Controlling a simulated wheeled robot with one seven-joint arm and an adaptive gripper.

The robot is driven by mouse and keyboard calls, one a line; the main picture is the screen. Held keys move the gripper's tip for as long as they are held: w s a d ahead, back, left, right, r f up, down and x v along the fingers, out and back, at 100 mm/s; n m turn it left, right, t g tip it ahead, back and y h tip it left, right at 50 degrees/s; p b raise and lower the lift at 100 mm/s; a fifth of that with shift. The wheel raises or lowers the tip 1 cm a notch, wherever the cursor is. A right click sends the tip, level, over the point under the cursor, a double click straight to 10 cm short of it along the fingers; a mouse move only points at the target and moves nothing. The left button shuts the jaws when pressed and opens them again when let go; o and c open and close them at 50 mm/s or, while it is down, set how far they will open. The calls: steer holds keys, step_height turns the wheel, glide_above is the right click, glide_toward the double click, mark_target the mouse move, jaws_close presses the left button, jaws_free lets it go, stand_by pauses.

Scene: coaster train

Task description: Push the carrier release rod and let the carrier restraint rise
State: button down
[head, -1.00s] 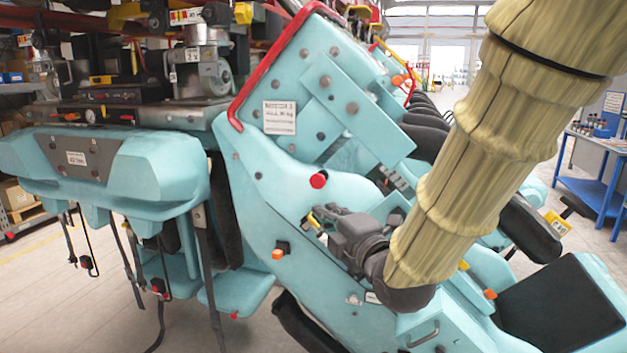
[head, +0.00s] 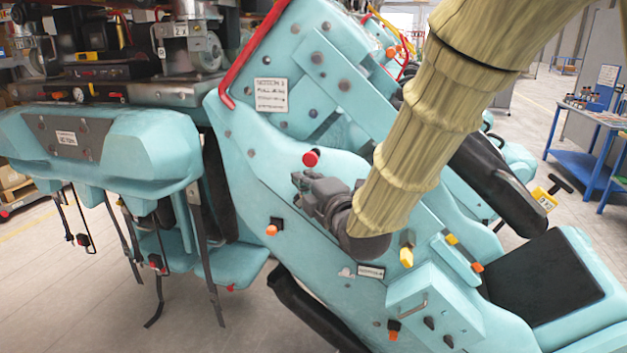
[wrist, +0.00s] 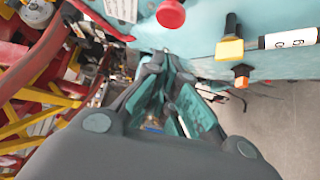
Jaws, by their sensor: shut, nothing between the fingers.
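My gripper (head: 300,184) is shut and empty in front of the turquoise carrier side (head: 262,185), just below a red round knob (head: 311,157). The wrist view shows the closed fingers (wrist: 160,62), with the red knob (wrist: 171,13) above them. A yellow block on a black stem (wrist: 230,48) and an orange tip (wrist: 241,75) are right of the fingers there. I cannot tell which part is the release rod, or whether the fingers touch anything. A black padded bar (head: 500,190), possibly the restraint, slants behind my arm.
A black-and-orange fitting (head: 273,227) is on the carrier panel below left of my gripper. A yellow fitting (head: 406,256) is to its right. Hanging straps and a turquoise seat unit (head: 150,150) are at left. A blue workbench (head: 590,145) stands at far right.

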mark_target(310, 159)
steer(key=w+p, duration=0.3)
steer(key=w, duration=0.3)
steer(key=shift+w, duration=0.2)
steer(key=shift+w, duration=0.1)
